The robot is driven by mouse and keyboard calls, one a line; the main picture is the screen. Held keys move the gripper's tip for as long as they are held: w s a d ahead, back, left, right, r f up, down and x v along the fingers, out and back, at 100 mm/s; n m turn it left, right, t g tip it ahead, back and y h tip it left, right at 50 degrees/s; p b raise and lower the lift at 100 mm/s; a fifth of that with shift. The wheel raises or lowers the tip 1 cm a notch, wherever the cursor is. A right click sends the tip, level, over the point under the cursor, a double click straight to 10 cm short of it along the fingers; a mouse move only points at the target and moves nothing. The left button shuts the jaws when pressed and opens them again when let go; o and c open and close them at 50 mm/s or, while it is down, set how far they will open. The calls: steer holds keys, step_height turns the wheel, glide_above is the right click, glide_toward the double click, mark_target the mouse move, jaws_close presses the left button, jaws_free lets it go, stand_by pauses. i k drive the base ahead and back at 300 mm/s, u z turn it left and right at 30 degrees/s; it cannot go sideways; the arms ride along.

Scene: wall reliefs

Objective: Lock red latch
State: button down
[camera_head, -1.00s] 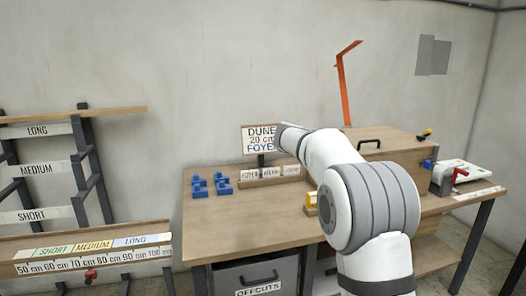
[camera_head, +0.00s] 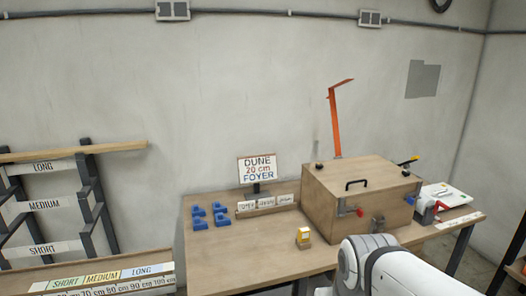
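A wooden box (camera_head: 325,205) with a closed lid and a black handle stands on the workbench. A blue part (camera_head: 410,200) shows at the box's right side. A white arm link of mine fills the lower right, in front of the bench. My gripper is out of view.
Blue blocks (camera_head: 221,215), a sign (camera_head: 257,168), a labelled holder (camera_head: 268,205) and a yellow item (camera_head: 303,236) are on the bench (camera_head: 235,260). An orange lever (camera_head: 336,120) rises behind the box. A red-handled device (camera_head: 428,210) stands right. A shelf rack (camera_head: 45,205) is left.

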mark_target(360, 212)
steer(key=u, duration=1.4)
steer(key=k, duration=1.2)
steer(key=z, duration=1.45)
steer(key=i, duration=1.65)
steer(key=z, duration=0.05)
